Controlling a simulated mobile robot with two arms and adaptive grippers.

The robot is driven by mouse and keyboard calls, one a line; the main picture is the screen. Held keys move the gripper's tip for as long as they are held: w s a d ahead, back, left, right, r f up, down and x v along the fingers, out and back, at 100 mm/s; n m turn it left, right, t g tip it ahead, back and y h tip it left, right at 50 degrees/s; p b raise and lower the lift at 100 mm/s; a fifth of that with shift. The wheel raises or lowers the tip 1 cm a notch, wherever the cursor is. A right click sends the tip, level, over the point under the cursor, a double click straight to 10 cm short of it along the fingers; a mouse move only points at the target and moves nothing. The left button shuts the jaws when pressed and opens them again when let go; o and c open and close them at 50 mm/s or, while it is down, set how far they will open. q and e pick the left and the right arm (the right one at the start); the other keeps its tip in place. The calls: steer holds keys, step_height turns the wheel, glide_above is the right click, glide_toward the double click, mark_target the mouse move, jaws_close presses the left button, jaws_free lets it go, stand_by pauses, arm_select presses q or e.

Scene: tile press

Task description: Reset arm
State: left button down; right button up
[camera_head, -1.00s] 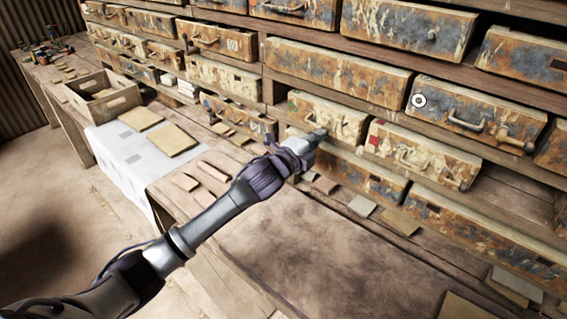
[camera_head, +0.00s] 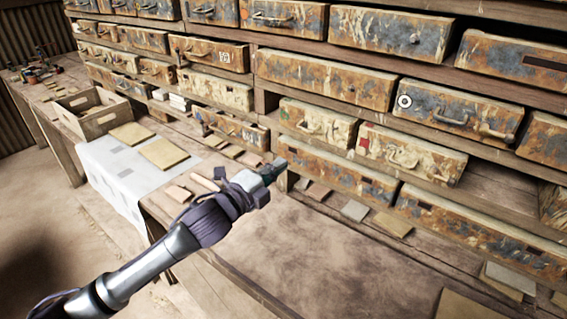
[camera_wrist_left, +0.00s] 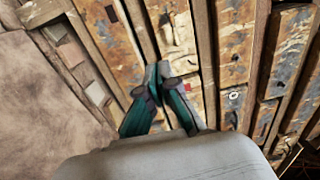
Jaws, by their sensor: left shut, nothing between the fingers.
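My left gripper (camera_head: 277,166) is over the workbench, in front of the lower drawers, with its arm coming in from the lower left. In the left wrist view the two teal fingers (camera_wrist_left: 158,76) meet at their tips, shut with nothing between them. The fingertips point at the weathered drawers, and the gripper appears apart from them. My right gripper is not in view.
A wall of rusty, paint-worn drawers (camera_head: 323,79) fills the back. Small tiles (camera_head: 354,210) lie along the bench under them. A wooden crate (camera_head: 98,123) and a white cloth (camera_head: 111,174) with tan tiles are at left. The bench front (camera_head: 320,262) is bare.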

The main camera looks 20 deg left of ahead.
arm_select(q)
steer(key=s+f+n+g+y, duration=0.1)
steer(key=s+f+n+g, duration=0.1)
steer(key=s+f+n, duration=0.1)
steer(key=s+f+n+g+y, duration=0.1)
steer(key=s+f+n+y, duration=0.1)
steer(key=s+f+n, duration=0.2)
steer(key=s+f+n+g+y, duration=0.1)
steer(key=s+f+n, duration=0.3)
steer(key=f, duration=0.5)
steer(key=shift+s+g+y, duration=0.3)
steer(key=shift+s+g, duration=0.5)
steer(key=shift+s, duration=0.15)
steer(key=s+a+f+n+g+y, duration=0.1)
steer(key=s+f+n+g, duration=0.35)
steer(key=s, duration=0.65)
steer(key=s+a+f+n+g, duration=0.1)
steer(key=s+f+n+g, duration=0.3)
steer(key=s, duration=0.6)
step_height(320, 180, down, 27)
steer(key=s, duration=0.2)
steer(key=s+a+f+g, duration=0.2)
steer(key=s+a+f, duration=0.1)
steer(key=s+f, duration=1.2)
steer(key=shift+s+f+y, duration=0.3)
steer(key=shift+s+f, duration=0.05)
steer(key=shift+s, duration=0.25)
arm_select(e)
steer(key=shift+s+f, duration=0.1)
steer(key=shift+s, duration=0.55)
